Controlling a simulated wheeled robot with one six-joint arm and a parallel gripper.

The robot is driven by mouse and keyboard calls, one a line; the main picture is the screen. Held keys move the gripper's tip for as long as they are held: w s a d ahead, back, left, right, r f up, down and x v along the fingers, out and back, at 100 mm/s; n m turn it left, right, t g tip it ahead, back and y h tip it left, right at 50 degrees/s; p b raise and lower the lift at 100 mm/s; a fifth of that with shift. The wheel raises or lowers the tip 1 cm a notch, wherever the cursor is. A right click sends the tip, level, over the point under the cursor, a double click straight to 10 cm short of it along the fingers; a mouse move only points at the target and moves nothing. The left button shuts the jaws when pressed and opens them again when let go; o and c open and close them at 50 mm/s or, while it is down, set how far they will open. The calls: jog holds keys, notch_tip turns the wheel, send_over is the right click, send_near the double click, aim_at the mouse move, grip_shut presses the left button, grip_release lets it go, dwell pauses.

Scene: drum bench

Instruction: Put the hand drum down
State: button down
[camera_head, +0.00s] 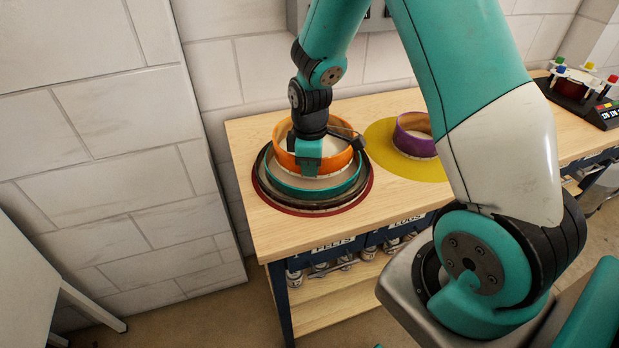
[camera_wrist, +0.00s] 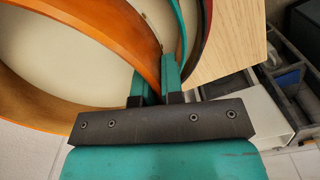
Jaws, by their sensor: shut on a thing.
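My gripper (camera_head: 309,165) is shut on the near rim of the orange hand drum (camera_head: 345,158). In the wrist view the fingers (camera_wrist: 154,84) sit on either side of the orange rim (camera_wrist: 110,32). The orange drum is above or inside a wider teal drum (camera_head: 318,191); whether it touches it I cannot tell. A dark drum (camera_head: 305,204) surrounds the teal one, over a round red mat (camera_head: 318,214) on the wooden bench. My gripper hides part of the orange drum's near side.
A purple drum (camera_head: 414,147) stands on a round yellow mat (camera_head: 383,142) to the right. Bare bench top (camera_head: 245,140) lies left of the red mat. A black device (camera_head: 585,104) with coloured parts stands at the far right. A wall runs behind the bench.

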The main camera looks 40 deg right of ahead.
jog(key=shift+f, duration=2.35)
